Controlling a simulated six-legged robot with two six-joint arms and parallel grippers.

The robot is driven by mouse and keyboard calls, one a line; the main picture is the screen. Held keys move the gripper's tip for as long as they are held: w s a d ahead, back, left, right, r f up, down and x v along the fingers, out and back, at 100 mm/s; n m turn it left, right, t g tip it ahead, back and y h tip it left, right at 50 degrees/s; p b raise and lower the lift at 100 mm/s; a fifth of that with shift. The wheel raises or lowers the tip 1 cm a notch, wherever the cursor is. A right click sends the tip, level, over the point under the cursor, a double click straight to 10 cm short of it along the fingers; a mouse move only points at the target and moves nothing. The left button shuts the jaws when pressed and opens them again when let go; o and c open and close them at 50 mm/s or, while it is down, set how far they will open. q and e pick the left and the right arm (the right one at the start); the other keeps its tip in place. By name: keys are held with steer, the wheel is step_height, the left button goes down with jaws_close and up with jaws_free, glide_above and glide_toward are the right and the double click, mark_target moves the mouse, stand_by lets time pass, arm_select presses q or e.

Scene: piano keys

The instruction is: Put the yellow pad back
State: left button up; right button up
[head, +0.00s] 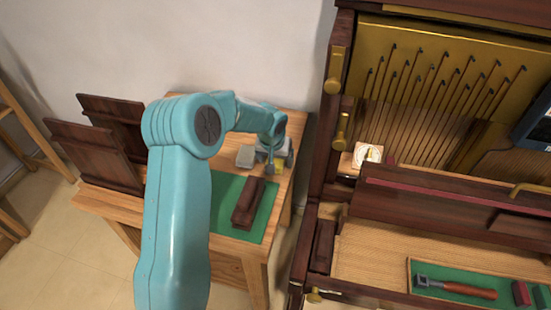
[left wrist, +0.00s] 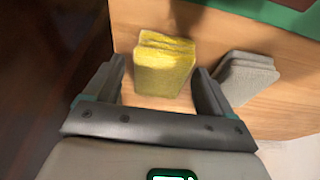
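A yellow pad (left wrist: 163,65), ridged and block-like, stands on a wooden table top (left wrist: 270,115) in the left wrist view. My left gripper (left wrist: 160,85) is open, with one finger on each side of the pad's near end. A gap shows at the left finger; the right finger is close to the pad, and I cannot tell if it touches. In the head view my left gripper (head: 274,155) is low over the small wooden table and largely hides the pad. My right gripper is not in view.
A grey pad (left wrist: 245,75) lies just right of the right finger. A dark wooden block (head: 247,202) lies on a green mat (head: 224,190). Dark panels (head: 95,155) stand at the left. The opened piano (head: 325,160) with a tool tray (head: 408,275) is at the right.

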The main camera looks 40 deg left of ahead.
arm_select(q)
steer(key=shift+r, duration=0.1)
steer(key=shift+r+p, duration=0.3)
steer(key=shift+p, duration=0.1)
steer(key=v, duration=1.1)
steer(key=shift+r, duration=0.25)
steer(key=shift+s+d+r, duration=0.1)
steer(key=shift+s, duration=0.1)
